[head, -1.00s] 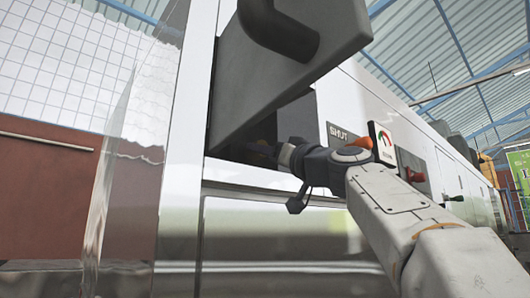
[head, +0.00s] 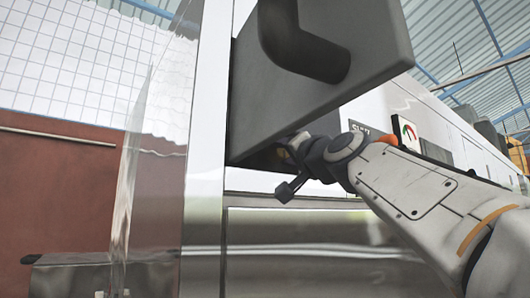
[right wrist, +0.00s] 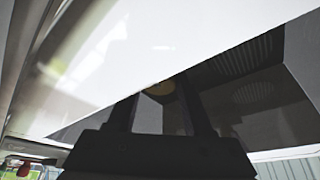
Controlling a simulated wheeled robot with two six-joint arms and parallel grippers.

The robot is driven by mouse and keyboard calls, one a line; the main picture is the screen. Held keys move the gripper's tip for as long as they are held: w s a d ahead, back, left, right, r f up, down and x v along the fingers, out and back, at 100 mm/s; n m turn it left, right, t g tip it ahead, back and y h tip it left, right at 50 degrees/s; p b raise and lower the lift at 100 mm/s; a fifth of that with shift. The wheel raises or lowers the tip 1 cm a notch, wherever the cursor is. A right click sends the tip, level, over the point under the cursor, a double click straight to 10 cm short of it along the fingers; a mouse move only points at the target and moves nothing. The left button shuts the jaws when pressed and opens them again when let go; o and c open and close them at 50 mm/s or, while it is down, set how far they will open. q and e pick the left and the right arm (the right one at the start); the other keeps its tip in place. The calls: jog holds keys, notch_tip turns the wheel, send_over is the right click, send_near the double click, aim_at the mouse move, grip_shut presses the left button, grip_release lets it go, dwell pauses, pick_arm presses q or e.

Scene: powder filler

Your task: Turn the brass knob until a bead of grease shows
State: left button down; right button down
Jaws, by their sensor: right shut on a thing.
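The brass knob (right wrist: 160,88) shows as a small dull-gold round patch between the dark fingers in the right wrist view, inside a shaded recess. In the head view a small brass-coloured bit (head: 284,155) shows at the end of my right gripper, under the grey door. My right gripper (right wrist: 165,95) is shut on the knob; its fingertips are mostly in shadow in the head view. I can make out no bead of grease. My left gripper is not in view.
A clear panel (head: 155,150) stands at the left. A red-green gauge (head: 408,132) is on the white machine behind my right arm.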

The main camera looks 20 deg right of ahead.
jog(key=m, duration=0.1)
jog(key=m+h, duration=0.1)
jog(key=shift+r+m+g, duration=0.3)
jog(key=shift+m, duration=0.1)
jog(key=shift+s+a+r+m+g+h, duration=0.1)
jog(key=shift+m+g+h, duration=0.3)
jog(key=shift+m, duration=1)
jog(key=shift+r+m+g+h, duration=0.1)
jog(key=shift+m+g+h, duration=0.25)
jog(key=shift+m, duration=1.05)
jog(key=shift+f, duration=0.1)
jog(key=shift+c, duration=1.5)
grip_release()
jog(key=shift+f, duration=0.15)
